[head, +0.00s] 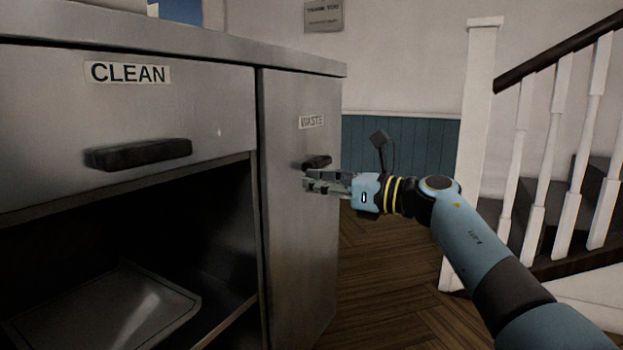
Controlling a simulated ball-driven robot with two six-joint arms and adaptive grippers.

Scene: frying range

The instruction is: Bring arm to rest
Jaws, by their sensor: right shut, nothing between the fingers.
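My right gripper (308,181) is at the middle of the head view, on my blue arm coming in from the lower right. It is shut and empty. Its fingers point left, just below the dark handle (317,162) of the steel door labelled WASTE (288,225). I cannot tell whether the fingers touch the handle or the door. My left gripper does not show.
A steel counter's CLEAN drawer (222,130) with a black handle (138,154) is at the left. Below it, an open compartment holds a flat metal tray (180,291). White stair railings (480,130) stand at the right. Wooden floor (385,275) shows beneath my arm.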

